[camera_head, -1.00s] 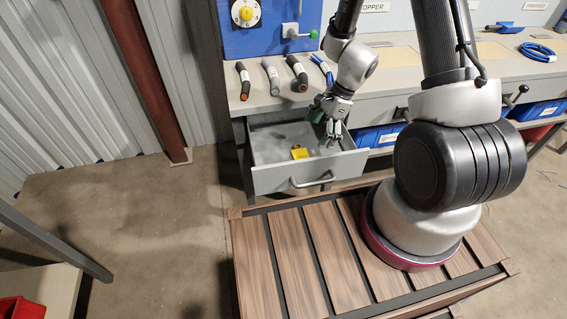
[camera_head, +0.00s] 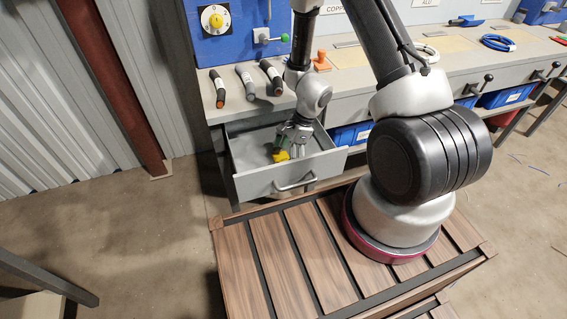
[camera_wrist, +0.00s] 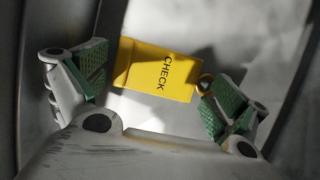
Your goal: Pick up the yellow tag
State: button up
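The yellow tag (camera_wrist: 157,70) lies in the open grey drawer (camera_head: 262,183), with the word CHECK on its face and a small ring at its right end. It also shows in the head view (camera_head: 281,156), partly beside my fingers. My gripper (camera_wrist: 160,92) is open, its green-padded fingers apart, reaching down into the drawer. In the wrist view the tag lies between and slightly beyond the two fingers. The right finger is close to the ring; I cannot tell whether they touch. My gripper (camera_head: 293,150) is just right of the tag in the head view.
The drawer walls surround my gripper closely. A blue panel (camera_head: 240,45) with a yellow knob (camera_head: 216,19) stands behind. Blue bins (camera_head: 350,133) sit under the bench to the right.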

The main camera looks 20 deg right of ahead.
jog(key=c, duration=0.3)
notch_tip(320, 180, up, 10)
jog(key=shift+r, duration=0.1)
dwell(0.5)
